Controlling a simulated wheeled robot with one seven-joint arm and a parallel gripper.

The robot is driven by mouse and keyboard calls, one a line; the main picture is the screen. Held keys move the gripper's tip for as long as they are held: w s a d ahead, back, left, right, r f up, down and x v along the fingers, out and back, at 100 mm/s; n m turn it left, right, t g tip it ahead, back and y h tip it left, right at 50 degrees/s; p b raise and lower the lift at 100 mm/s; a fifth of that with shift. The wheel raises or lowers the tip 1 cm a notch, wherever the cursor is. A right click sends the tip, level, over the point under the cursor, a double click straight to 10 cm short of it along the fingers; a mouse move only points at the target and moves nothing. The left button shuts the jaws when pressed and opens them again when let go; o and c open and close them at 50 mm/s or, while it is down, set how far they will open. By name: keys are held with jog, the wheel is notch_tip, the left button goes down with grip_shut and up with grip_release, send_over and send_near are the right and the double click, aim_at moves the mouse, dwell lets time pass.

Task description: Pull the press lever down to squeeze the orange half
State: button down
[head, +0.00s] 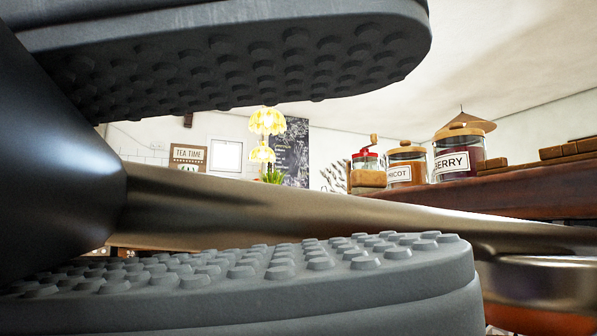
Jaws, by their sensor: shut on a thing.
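My gripper (440,150) fills the near view, with one grey studded finger above and one below. The press lever (300,215) runs between them: a thick black grip (60,150) at the left and a brownish metal shaft slanting slightly down to the right. My gripper is shut on the lever's black grip at the left; the finger ends stand apart around the thinner shaft. At the lower right the shaft meets a rounded metal part (545,285), seemingly the press. The orange half is not visible, and the lower finger covers much of that area.
A wooden shelf (480,195) at the right bears a jar labelled BERRY (458,155), a second labelled jar (405,165) and a red-topped grinder (366,160). Yellow lamps (267,121), a TEA TIME sign (188,157) and a chalkboard (291,155) are far behind.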

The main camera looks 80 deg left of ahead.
jog(key=shift+s+a+f+t+b, duration=0.15)
jog(key=shift+a+f+t+b, duration=0.15)
jog(key=shift+f+b, duration=0.3)
jog(key=shift+s+a+f+t+b, duration=0.1)
jog(key=shift+a+f+t+b, duration=0.15)
jog(key=shift+f+b, duration=0.35)
jog(key=shift+f, duration=0.2)
jog(key=c, duration=1.3)
grip_release()
jog(key=shift+d, duration=0.1)
jog(key=shift+o, duration=0.2)
jog(key=shift+w, duration=0.1)
jog(key=shift+d, duration=0.1)
jog(key=p+v, duration=0.2)
jog(key=v, duration=0.5)
jog(key=shift+s, duration=0.3)
